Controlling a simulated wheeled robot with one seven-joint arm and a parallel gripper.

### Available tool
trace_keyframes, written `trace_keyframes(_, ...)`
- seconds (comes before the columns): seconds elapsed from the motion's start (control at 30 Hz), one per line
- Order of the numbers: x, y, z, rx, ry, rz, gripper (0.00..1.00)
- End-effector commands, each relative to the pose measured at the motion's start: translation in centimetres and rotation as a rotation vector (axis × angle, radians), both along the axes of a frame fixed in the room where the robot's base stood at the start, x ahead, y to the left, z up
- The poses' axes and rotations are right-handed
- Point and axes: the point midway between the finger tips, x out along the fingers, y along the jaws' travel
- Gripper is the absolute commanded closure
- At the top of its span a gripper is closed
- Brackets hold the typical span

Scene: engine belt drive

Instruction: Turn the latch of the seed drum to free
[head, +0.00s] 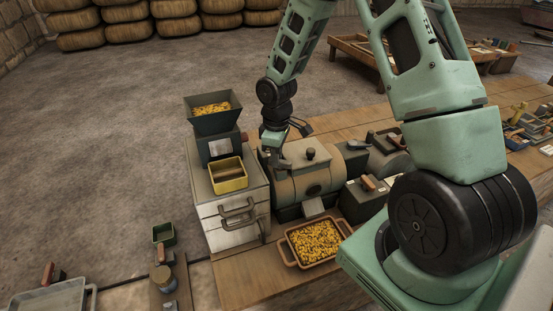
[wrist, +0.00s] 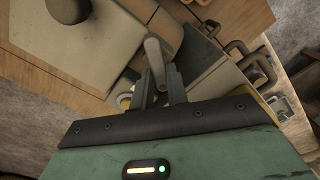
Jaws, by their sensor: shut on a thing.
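The seed drum (head: 303,181) is a beige, rounded machine body with a dark knob on top, standing on the wooden bench. In the wrist view its pale top (wrist: 70,45) and the dark knob (wrist: 68,9) fill the upper left. The latch (wrist: 154,52) is a light grey lever with a rounded end. My gripper (wrist: 160,80) is shut on the latch, with its dark fingers on either side of the lever. In the head view my gripper (head: 274,158) is at the drum's left end, and the latch is too small to make out there.
A drawer cabinet (head: 232,212) with a hopper (head: 212,112) and a yellow bin (head: 229,183) stands close left of the drum. A tray of yellow grain (head: 314,241) sits in front. My own arm covers much of the right side.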

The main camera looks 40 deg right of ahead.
Motion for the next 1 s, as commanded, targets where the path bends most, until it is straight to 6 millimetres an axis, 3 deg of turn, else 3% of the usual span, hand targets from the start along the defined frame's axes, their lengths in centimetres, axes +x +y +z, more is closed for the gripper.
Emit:
trace_keyframes(0.6, 0.34, -0.56, -0.05, 0.001, -0.004, -0.578, 1.00)
trace_keyframes(1.0, 0.30, -0.85, 0.05, 0.001, -0.003, -0.843, 1.00)
